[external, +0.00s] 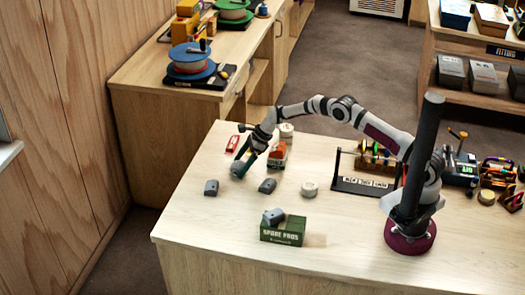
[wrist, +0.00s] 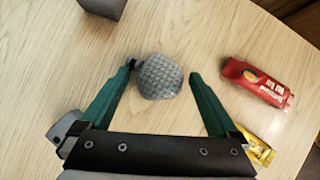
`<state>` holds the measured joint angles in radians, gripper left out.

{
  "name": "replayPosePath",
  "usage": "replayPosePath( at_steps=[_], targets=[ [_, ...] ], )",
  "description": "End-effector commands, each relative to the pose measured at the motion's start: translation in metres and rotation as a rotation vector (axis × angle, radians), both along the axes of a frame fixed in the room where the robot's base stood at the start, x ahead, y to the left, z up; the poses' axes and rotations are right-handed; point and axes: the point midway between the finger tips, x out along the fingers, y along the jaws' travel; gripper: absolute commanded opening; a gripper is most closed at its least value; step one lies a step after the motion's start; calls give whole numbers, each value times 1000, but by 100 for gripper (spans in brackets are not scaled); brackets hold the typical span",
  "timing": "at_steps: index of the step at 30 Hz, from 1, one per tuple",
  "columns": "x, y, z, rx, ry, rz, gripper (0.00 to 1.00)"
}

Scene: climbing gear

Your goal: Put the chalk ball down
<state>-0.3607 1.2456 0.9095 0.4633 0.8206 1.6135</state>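The chalk ball (wrist: 158,77) is a round, grey, textured ball, seen in the wrist view between the two teal fingers of my gripper (wrist: 162,74). A narrow strip of table shows between the ball and each fingertip, so the fingers look open around it or just above it. I cannot tell whether the ball rests on the table. In the external view my gripper (external: 239,169) points down, low over the far left part of the wooden table (external: 340,222), and the ball is hard to make out there.
A red packet (wrist: 257,82) and a yellow packet (wrist: 256,146) lie right of my gripper in the wrist view. Grey blocks (external: 211,187) (external: 267,185) lie nearby. A green box (external: 283,233) marked "SPARE PADS" and a pale round piece (external: 309,189) stand closer to the camera.

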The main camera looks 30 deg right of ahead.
Motion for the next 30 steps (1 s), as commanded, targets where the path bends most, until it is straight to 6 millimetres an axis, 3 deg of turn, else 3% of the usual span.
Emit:
replayPosePath(
  at_steps=[10,21,30],
  targets=[
    [-1,-4,10,0,1,-1,100],
    [-18,-52,89,0,-2,-1,100],
    [-24,-63,107,-4,-5,10,100]
  ],
)
